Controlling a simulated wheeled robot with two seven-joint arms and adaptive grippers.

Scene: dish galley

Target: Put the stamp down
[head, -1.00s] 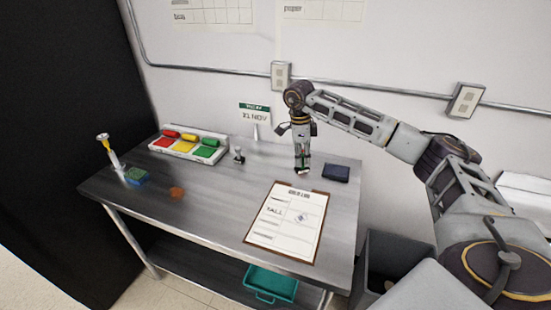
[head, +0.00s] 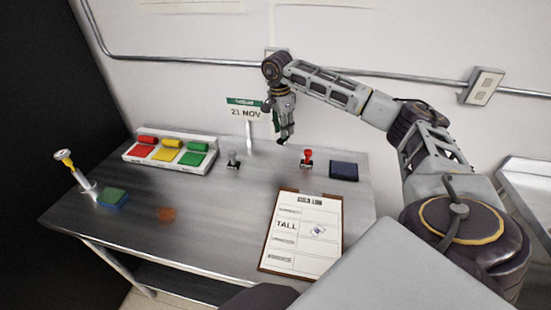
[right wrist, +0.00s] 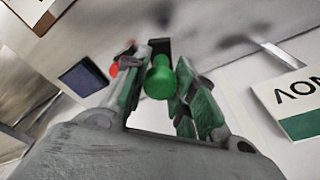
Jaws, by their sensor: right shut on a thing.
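My right gripper (head: 283,130) is above the back of the metal table, just right of the date sign. It is shut on a green-handled stamp; the round green knob of the stamp (right wrist: 158,78) shows between the fingers in the right wrist view. In the head view the fingers mostly hide this stamp. A red-handled stamp (head: 308,158) stands upright on the table to the right of the gripper. A grey stamp (head: 233,160) stands to its left. A dark blue ink pad (head: 344,171) lies right of the red stamp. My left gripper is not in view.
A clipboard sheet (head: 300,235) reading "TALL" lies at the front right. A tray with red, yellow and green pads (head: 128,154) stands at the back left. A green-blue sponge (head: 112,198), a yellow-topped upright tool (head: 78,172) and the date sign (head: 246,112) are on the table.

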